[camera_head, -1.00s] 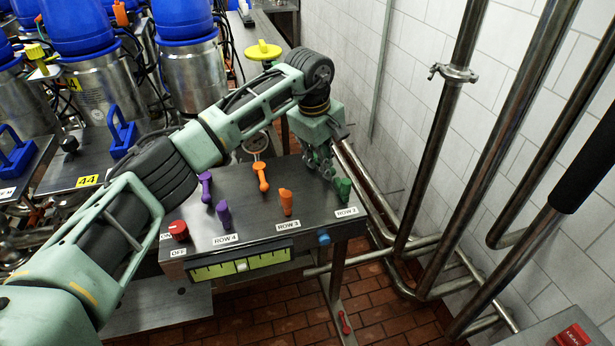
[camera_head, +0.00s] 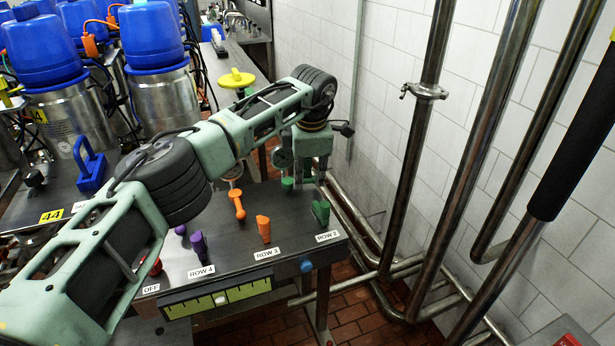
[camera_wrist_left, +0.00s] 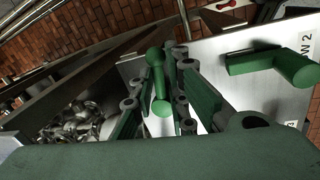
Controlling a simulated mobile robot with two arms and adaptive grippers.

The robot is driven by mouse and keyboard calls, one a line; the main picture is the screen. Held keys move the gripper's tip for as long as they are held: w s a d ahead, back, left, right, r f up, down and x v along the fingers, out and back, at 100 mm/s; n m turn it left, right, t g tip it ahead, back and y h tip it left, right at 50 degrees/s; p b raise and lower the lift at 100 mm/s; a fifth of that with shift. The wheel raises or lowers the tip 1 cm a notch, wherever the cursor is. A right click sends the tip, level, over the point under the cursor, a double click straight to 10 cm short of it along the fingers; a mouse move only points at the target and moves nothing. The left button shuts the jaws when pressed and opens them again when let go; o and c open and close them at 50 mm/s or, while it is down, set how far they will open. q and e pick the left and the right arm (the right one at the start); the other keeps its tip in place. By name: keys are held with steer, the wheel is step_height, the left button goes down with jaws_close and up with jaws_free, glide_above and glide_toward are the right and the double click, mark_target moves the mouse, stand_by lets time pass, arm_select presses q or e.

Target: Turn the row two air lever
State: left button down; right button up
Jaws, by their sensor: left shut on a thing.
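A green lever with a rounded end (camera_wrist_left: 158,80) lies between the fingers of my left gripper (camera_wrist_left: 160,95) in the left wrist view. The fingers are closed around it. In the head view my left gripper (camera_head: 303,174) points down at the back right of the panel. A green round part (camera_head: 288,184) of the rear row two lever shows beside it; the rest is hidden. A second green handle (camera_head: 321,211) stands in front, by the ROW 2 label (camera_head: 328,236), apart from the gripper. It also shows in the left wrist view (camera_wrist_left: 275,63). My right gripper is out of view.
The dark metal panel (camera_head: 222,239) carries orange levers (camera_head: 238,205) and purple levers (camera_head: 198,245) to the left. Steel pipes (camera_head: 410,150) and a tiled wall stand close on the right. Blue-topped canisters (camera_head: 150,40) stand at the back left.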

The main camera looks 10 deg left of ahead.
arm_select(q)
steer(key=shift+w+a+r+n, duration=0.2)
steer(key=shift+w+n, duration=0.15)
steer(key=shift+n, duration=0.2)
steer(key=shift+w+a+r+n, duration=0.15)
steer(key=shift+w+n, duration=0.15)
steer(key=shift+n, duration=0.25)
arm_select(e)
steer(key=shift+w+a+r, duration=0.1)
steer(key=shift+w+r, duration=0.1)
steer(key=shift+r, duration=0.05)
arm_select(q)
steer(key=c, duration=1.9)
jaws_free()
steer(key=shift+w, duration=0.1)
steer(key=shift+c, duration=0.2)
steer(key=shift+o, duration=0.4)
steer(key=shift+f, duration=0.15)
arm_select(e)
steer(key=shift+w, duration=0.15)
arm_select(q)
steer(key=shift+f, duration=0.1)
step_height(320, 180, up, 12)
steer(key=s+d, duration=0.1)
steer(key=s, duration=0.1)
steer(key=shift+s+d+f, duration=0.1)
steer(key=shift+f, duration=0.1)
